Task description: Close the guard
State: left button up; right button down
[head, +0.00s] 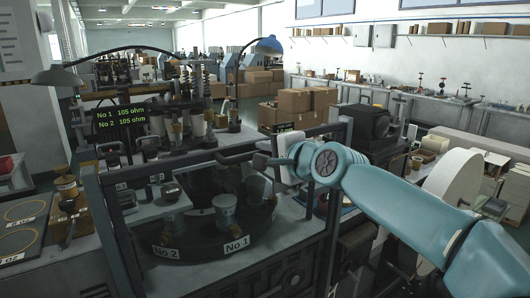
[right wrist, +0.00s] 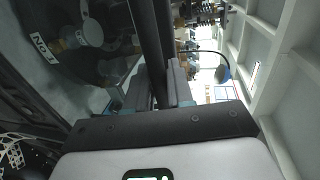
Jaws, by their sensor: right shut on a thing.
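The guard (head: 118,232) is a dark metal frame around a see-through pane, standing in front of the round table with cups. Its handle (head: 235,158) is a dark bar near the top rail. My right gripper (head: 268,160) is shut on the handle, its arm coming from the right. In the right wrist view the dark handle bar (right wrist: 150,45) runs between the fingers of my right gripper (right wrist: 155,88). Metal cups (head: 225,208) and the No 1 label (head: 236,246) show through the pane. I cannot tell how far the guard stands from its closed position. My left gripper is out of view.
A green readout (head: 120,118) and upright rods stand behind the guard. Two lamps (head: 268,46) arch over the machine. Cardboard boxes (head: 295,103) are stacked behind. A side table (head: 20,255) with round marks is at left.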

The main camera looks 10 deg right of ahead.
jog(key=shift+r, duration=0.4)
jog(key=c, duration=1.2)
grip_release()
jog(key=shift+o, duration=0.2)
jog(key=shift+s, duration=0.15)
jog(key=shift+f, duration=0.1)
jog(key=shift+s+d, duration=0.1)
jog(key=shift+s, duration=0.05)
jog(key=b+v, duration=0.3)
jog(key=v, duration=1.3)
